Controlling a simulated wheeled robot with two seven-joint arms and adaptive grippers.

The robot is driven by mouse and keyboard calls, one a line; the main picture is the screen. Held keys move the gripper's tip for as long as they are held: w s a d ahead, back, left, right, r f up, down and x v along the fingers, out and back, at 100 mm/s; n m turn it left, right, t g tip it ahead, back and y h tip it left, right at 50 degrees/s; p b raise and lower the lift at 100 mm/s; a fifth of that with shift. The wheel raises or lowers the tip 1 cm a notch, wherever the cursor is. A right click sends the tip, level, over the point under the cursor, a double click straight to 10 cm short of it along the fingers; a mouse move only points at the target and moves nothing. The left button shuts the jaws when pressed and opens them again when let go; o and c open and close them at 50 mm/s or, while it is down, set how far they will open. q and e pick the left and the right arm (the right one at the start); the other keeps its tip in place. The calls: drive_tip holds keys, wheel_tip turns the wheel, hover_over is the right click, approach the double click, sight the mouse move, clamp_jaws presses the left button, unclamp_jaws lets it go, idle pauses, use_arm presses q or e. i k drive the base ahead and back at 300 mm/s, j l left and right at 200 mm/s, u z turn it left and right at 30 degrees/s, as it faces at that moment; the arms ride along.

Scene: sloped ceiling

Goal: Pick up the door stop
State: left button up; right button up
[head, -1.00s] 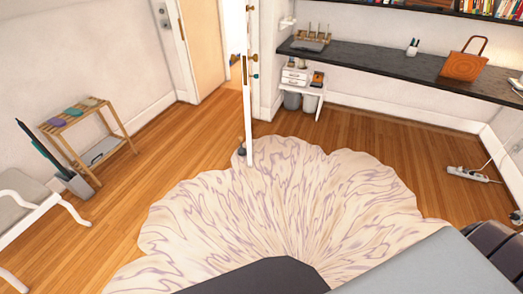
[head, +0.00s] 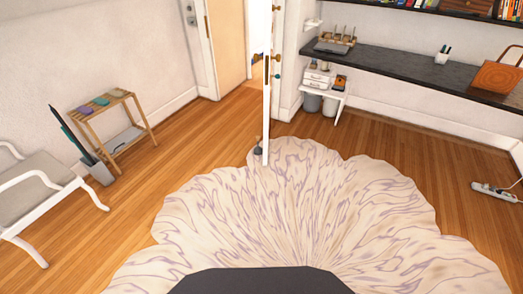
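A small dark grey object that looks like the door stop (head: 257,148) sits on the floor by the far edge of the rug. It is right beside the bottom of the open white door (head: 266,115), on its left side. It is small and its shape is hard to make out. Neither of my grippers shows in the head view.
A wavy-edged patterned rug (head: 300,215) covers the middle floor. A wooden rack (head: 125,130), an umbrella bin (head: 99,172) and a white armchair (head: 45,190) stand left. A dark shelf (head: 400,70) lines the back right wall; a power strip (head: 495,192) lies right. Wood floor is open between.

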sight(257, 150)
drive_tip(key=i+l+z, duration=0.2)
drive_tip(key=i+l, duration=0.15)
drive_tip(key=i, duration=1.05)
drive_tip(key=i+l+z, duration=0.2)
drive_tip(key=i, duration=1.25)
drive_tip(key=k+j, duration=0.05)
drive_tip(key=j, duration=0.1)
